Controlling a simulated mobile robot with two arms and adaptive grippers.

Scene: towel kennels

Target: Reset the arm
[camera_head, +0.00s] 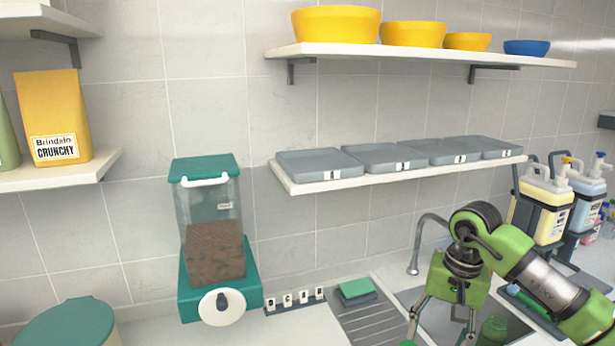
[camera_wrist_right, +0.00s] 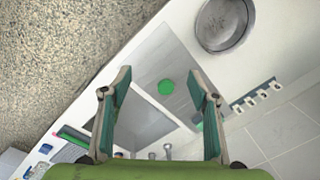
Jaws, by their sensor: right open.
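My right gripper (camera_head: 440,332) hangs over the sink area at the lower right of the head view, its arm coming in from the right. In the right wrist view my right gripper (camera_wrist_right: 158,75) has its two fingers spread wide with nothing between the pads. A round green thing (camera_wrist_right: 166,87) lies farther down beyond the fingers, apart from them. A green thing (camera_head: 492,328) also shows in the sink beside the gripper in the head view. My left gripper is in neither view.
A faucet (camera_head: 418,255) rises behind the sink (camera_head: 415,296). A green sponge (camera_head: 356,289) and a food dispenser (camera_head: 215,240) stand left of it. Jugs (camera_head: 541,208) stand at right. A metal bowl (camera_wrist_right: 225,22) is on the counter.

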